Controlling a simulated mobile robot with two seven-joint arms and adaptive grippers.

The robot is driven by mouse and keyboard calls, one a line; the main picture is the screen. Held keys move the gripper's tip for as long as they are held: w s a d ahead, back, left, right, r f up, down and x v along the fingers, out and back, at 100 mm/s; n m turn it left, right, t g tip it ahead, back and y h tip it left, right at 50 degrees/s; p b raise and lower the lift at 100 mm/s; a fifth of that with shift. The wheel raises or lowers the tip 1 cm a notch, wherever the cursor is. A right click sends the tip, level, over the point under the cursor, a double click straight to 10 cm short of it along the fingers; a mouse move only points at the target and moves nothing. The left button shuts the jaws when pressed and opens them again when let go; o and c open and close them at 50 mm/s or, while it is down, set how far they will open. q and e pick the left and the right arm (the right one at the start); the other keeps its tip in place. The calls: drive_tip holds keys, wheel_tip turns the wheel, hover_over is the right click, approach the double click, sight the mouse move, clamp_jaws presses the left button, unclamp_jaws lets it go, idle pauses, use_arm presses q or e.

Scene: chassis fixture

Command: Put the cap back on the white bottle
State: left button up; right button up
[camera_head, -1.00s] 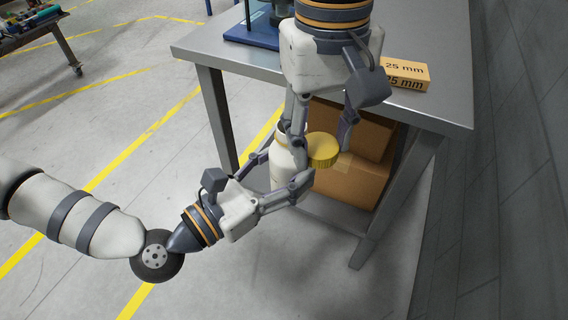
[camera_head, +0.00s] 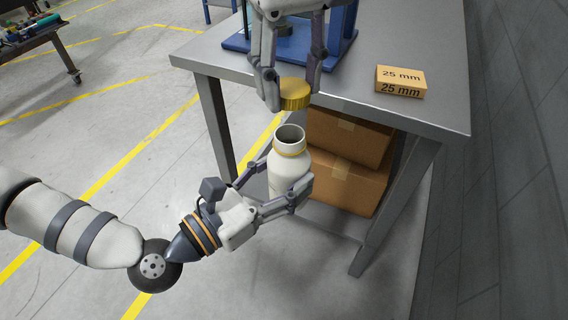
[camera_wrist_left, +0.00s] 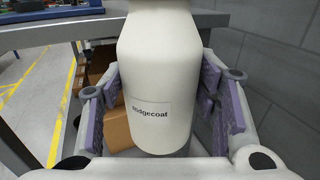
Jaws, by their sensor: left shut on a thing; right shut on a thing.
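The white bottle (camera_head: 287,168) stands nearly upright in my left gripper (camera_head: 276,186), which is shut around its body in front of the table. Its mouth is open and uncovered, with a yellowish ring at the neck. The bottle (camera_wrist_left: 160,75) fills the middle of the left wrist view, with a label reading partly "idgecoat" and its top out of frame. The yellow cap (camera_head: 295,95) is held by my right gripper (camera_head: 293,92), shut on it. The cap is above the bottle mouth in the picture, apart from it.
A grey metal table (camera_head: 440,110) stands behind the grippers. On it are an orange "25 mm" block (camera_head: 401,81) and a blue fixture (camera_head: 262,48). Cardboard boxes (camera_head: 345,180) sit under the tabletop. Open floor lies to the left.

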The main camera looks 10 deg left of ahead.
sight(289, 170)
drive_tip(key=shift+f, duration=2)
drive_tip(key=shift+f, duration=0.85)
drive_tip(key=shift+f, duration=0.6)
drive_tip(key=m, duration=1.3)
drive_tip(key=shift+a, duration=0.1)
drive_tip(key=shift+s, duration=0.1)
